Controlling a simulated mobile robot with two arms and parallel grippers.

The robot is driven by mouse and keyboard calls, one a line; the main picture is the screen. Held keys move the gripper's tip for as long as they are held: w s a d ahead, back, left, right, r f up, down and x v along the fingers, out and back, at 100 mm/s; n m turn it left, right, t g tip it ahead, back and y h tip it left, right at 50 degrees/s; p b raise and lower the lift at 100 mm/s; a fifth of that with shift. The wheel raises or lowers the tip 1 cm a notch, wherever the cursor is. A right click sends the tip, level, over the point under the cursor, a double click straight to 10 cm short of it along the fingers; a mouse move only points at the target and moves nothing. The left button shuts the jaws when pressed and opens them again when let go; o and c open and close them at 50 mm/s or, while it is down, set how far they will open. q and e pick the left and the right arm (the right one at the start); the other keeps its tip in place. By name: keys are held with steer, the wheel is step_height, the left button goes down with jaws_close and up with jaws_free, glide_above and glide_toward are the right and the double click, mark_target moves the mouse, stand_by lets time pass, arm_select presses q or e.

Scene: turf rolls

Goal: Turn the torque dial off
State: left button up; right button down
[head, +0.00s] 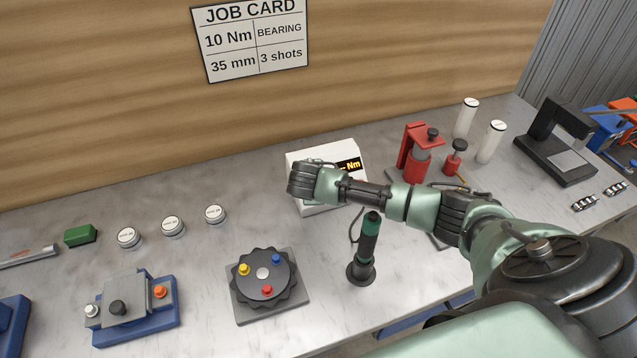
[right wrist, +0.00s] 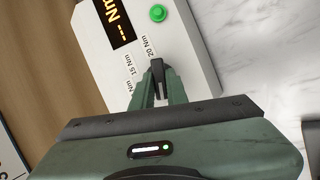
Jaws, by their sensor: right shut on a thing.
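The torque controller is a white box (head: 325,160) at the back middle of the bench. In the right wrist view its face (right wrist: 185,45) carries a lit display (right wrist: 116,22) with "Nm" and dashes, a green button (right wrist: 158,13) and printed labels reading 15 Nm and 20 Nm. My right gripper (right wrist: 157,82) is shut on the black torque dial (right wrist: 158,70), beside the 20 Nm label. The lower labels are partly hidden by the fingers. In the head view my right arm covers the dial. My left gripper is out of view.
A black-green driver (head: 367,245) stands below my right forearm. A round dial plate (head: 263,275) with coloured knobs, a blue fixture (head: 135,310), several white round caps (head: 173,227) and a red press (head: 415,150) stand around. A job card (head: 250,40) on the wall reads 10 Nm.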

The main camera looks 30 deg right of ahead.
steer(key=shift+a+n+t, duration=0.1)
steer(key=shift+n+t, duration=0.3)
steer(key=shift+n, duration=0.9)
steer(key=shift+f, duration=0.1)
steer(key=c, duration=1.4)
jaws_free()
steer(key=b+v, duration=0.2)
steer(key=v, duration=0.5)
steer(key=shift+s+a, duration=0.2)
steer(key=shift+a, duration=0.1)
